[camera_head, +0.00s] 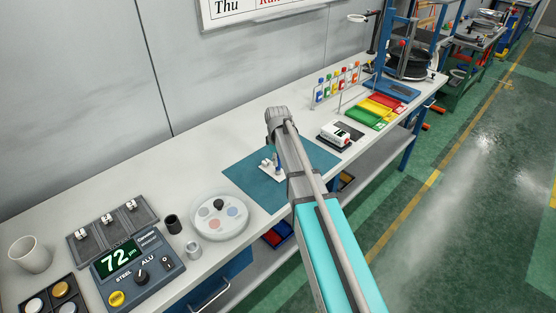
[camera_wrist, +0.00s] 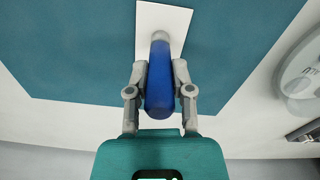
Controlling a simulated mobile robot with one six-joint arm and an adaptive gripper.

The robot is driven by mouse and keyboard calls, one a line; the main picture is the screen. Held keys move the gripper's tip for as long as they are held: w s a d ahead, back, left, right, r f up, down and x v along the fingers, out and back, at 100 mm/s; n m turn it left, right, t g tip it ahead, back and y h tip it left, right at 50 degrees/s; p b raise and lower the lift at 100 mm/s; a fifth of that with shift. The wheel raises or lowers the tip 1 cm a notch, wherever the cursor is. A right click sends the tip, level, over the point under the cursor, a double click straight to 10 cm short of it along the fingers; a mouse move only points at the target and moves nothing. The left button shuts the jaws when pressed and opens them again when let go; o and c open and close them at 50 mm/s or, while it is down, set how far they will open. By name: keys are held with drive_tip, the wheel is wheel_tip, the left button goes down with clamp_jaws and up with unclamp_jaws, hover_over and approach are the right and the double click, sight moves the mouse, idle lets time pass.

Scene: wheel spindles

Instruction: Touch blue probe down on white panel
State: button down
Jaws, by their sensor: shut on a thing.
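My gripper (camera_wrist: 160,85) is shut on the blue probe (camera_wrist: 159,80), one finger on each side of its body. The probe's pale grey tip end points away from the wrist, over the white panel (camera_wrist: 181,14). The white panel lies on the teal mat and shows as a pale rectangle at the top of the wrist view. I cannot tell whether the tip touches the panel or is a little above it.
The teal mat (camera_head: 247,181) lies on a long white bench. A round palette (camera_head: 220,229) with coloured patches stands left of the mat, beside a small metal ring (camera_head: 193,250) and a tester reading 72 (camera_head: 127,268). Coloured trays (camera_head: 376,108) and a bottle rack stand farther back.

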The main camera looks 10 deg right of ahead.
drive_tip(key=shift+r, duration=0.1)
idle(0.3)
drive_tip(key=shift+r+p, duration=3.4)
drive_tip(key=shift+p, duration=0.15)
drive_tip(key=shift+f, duration=0.15)
